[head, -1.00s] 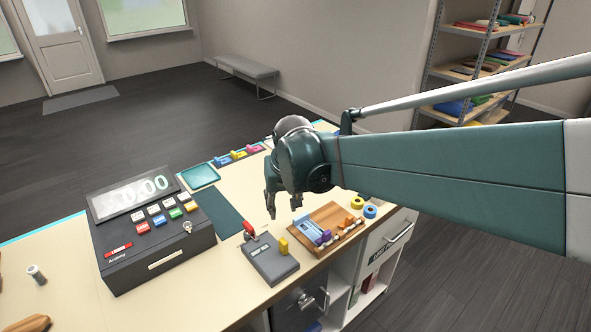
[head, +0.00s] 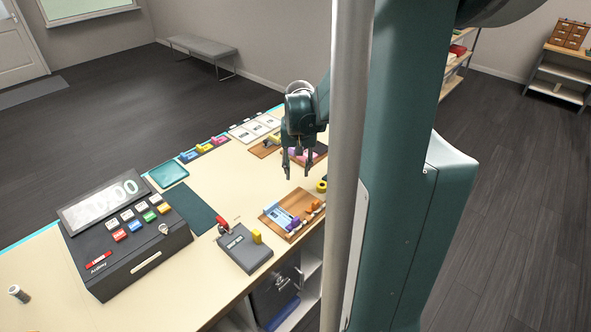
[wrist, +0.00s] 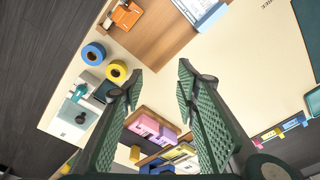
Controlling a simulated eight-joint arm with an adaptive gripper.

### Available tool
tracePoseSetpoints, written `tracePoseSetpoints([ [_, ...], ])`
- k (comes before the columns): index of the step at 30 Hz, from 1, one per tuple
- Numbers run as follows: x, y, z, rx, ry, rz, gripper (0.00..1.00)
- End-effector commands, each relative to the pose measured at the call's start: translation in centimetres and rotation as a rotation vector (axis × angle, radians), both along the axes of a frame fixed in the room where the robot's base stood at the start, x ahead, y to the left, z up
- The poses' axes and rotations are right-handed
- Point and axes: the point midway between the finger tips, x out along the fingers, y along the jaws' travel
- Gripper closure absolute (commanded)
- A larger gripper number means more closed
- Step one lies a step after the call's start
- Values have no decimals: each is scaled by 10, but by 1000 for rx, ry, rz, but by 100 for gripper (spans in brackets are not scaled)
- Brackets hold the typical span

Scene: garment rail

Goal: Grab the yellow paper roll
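The yellow paper roll (head: 321,186) is on the counter near its right edge, partly behind my arm's rod in the head view. In the wrist view the yellow paper roll (wrist: 117,71) lies left of my left fingertip, with its round hole facing up. My gripper (head: 298,173) hangs above the counter, pointing down, behind and left of the roll. In the wrist view my gripper (wrist: 160,72) has its two textured fingers wide apart with nothing between them. The roll is outside the fingers.
A blue roll (wrist: 94,53) sits beside the yellow one in the wrist view. A wooden tray (head: 293,212) of small coloured items is in front, and another tray with pink blocks (wrist: 153,128) is behind. The cash register (head: 128,238) stands at left. Bare counter lies left of my gripper.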

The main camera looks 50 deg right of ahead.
Motion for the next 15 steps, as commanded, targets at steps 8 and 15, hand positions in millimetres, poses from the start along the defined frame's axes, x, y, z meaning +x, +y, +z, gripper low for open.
tracePoseSetpoints([
  [8,-18,-60,-12,43,48,-108,69],
  [15,-32,-93,-24,71,76,-173,69],
])
